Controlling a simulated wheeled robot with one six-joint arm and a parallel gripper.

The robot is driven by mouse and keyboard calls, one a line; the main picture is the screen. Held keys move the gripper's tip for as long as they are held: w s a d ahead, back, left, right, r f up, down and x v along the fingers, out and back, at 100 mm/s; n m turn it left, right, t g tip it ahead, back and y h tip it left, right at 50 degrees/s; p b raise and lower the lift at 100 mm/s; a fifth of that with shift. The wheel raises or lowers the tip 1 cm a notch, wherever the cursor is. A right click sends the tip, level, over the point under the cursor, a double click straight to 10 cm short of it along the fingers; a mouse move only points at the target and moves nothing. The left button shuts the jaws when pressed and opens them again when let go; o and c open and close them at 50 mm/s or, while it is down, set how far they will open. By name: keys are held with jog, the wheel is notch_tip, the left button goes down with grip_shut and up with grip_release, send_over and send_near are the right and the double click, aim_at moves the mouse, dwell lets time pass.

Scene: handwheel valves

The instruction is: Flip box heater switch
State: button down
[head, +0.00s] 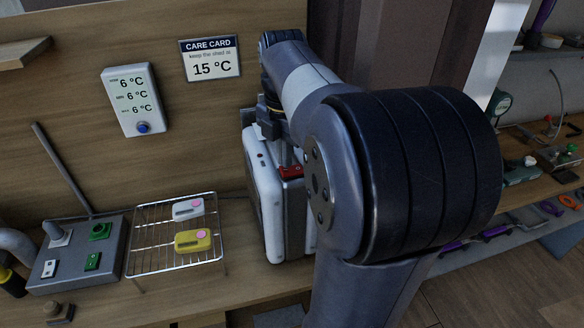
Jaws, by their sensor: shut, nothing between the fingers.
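The box heater (268,203) is a white and grey case standing on the wooden bench, left of my arm. A red switch (291,172) sits on its top, near the front edge. My gripper (283,154) points down over the heater's top, just behind the red switch. It is shut and empty. Its fingertips are small and partly hidden, so I cannot tell whether they touch the switch. My arm hides the heater's right side.
A wire rack (150,248) with a white and a yellow item stands left of the heater. Further left is a grey control box (75,262) with switches and a lever. A thermometer display (133,100) and a care card (210,59) reading 15 °C hang on the wooden wall.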

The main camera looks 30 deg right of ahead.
jog(key=shift+f+b, duration=0.4)
jog(key=shift+f, duration=0.35)
notch_tip(320, 180, up, 7)
jog(key=p, duration=0.7)
jog(key=shift+r, duration=0.15)
jog(key=shift+f, duration=0.2)
notch_tip(320, 180, down, 7)
jog(key=b, duration=0.7)
jog(key=shift+r, duration=0.15)
dwell(0.4)
